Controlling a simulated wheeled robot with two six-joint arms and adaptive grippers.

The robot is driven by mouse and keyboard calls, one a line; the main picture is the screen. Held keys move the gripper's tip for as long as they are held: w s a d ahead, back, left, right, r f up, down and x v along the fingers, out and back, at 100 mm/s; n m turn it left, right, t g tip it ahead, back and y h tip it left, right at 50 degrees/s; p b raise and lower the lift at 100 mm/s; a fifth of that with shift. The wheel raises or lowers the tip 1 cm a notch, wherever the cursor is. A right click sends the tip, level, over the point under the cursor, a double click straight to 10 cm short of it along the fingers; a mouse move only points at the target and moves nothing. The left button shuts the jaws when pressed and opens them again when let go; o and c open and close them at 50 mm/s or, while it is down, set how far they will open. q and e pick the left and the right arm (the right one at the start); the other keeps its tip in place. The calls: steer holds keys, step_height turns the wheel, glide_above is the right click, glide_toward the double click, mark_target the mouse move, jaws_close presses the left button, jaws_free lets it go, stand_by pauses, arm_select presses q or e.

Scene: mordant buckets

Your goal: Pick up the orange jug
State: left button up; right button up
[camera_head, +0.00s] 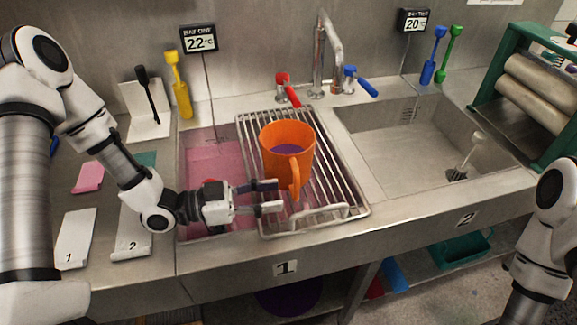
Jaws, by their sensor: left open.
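The orange jug (279,158) stands upright on the metal rack (333,170) over the left basin. I cannot tell whether a fingertip touches the jug. My right arm shows at the right edge, but its gripper is out of view.
The left basin (212,160) holds pink liquid. The right basin (385,150) has a brush (467,155) in it. A tap (320,60) rises behind the rack, with a red lever (287,88) and a blue lever (360,82). A green-framed roller press (535,85) stands at the right.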

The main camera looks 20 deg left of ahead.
mark_target(293, 194)
arm_select(q)
steer(key=x, duration=0.6)
steer(key=shift+s+d+p, duration=0.1)
steer(key=shift+s+p, duration=0.2)
steer(key=shift+c, duration=1.3)
steer(key=shift+r, duration=0.1)
jaws_close()
